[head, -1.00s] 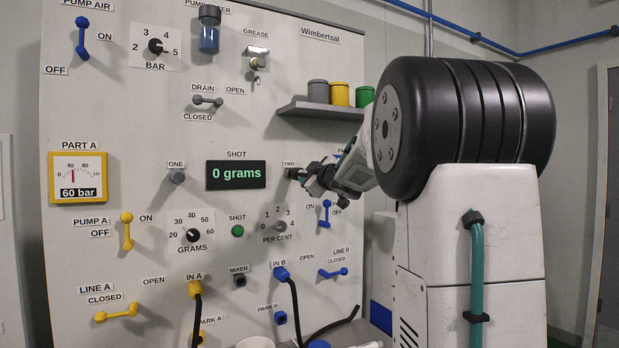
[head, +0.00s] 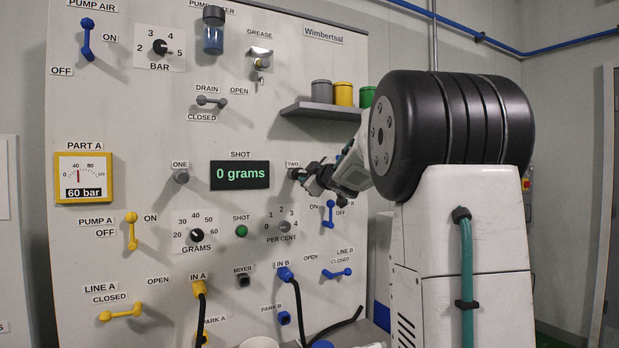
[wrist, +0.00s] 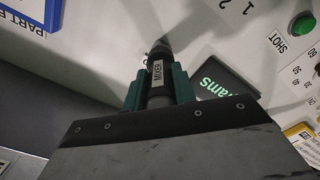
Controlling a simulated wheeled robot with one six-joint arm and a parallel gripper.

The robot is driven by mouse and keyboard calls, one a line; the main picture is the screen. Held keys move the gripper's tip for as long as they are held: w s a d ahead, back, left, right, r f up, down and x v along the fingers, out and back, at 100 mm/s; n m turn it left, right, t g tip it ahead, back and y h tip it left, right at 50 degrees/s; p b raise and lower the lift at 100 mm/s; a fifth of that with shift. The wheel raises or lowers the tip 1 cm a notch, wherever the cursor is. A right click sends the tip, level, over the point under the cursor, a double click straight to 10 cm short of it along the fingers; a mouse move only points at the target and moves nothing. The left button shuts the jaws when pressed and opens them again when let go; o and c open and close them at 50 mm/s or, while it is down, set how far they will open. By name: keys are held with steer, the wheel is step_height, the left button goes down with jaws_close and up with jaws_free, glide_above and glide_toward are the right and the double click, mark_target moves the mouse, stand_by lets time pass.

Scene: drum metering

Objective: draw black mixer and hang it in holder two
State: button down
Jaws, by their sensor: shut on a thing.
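In the head view my gripper (head: 312,178) is at the panel (head: 130,250), at the spot labelled TWO (head: 293,164). The mixer's far end points at the panel surface there; whether it is seated in holder two is hidden. Holder one (head: 181,177), a grey round peg under the label ONE, looks empty. The MIXER port (head: 243,281) shows as a dark square fitting low on the panel.
The shot display (head: 240,174) reads 0 grams, left of my gripper. A shelf (head: 320,110) with grey, yellow and green pots is above it. The blue lever (head: 330,214) and per cent dial (head: 284,226) are below. Hoses hang from IN A (head: 199,289) and IN B (head: 284,274).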

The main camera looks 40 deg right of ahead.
steer(key=shift+w+d, duration=0.1)
steer(key=shift+w, duration=0.15)
steer(key=c, duration=1.1)
jaws_free()
steer(key=shift+o, duration=0.2)
steer(key=v, duration=0.7)
steer(key=shift+s, duration=0.4)
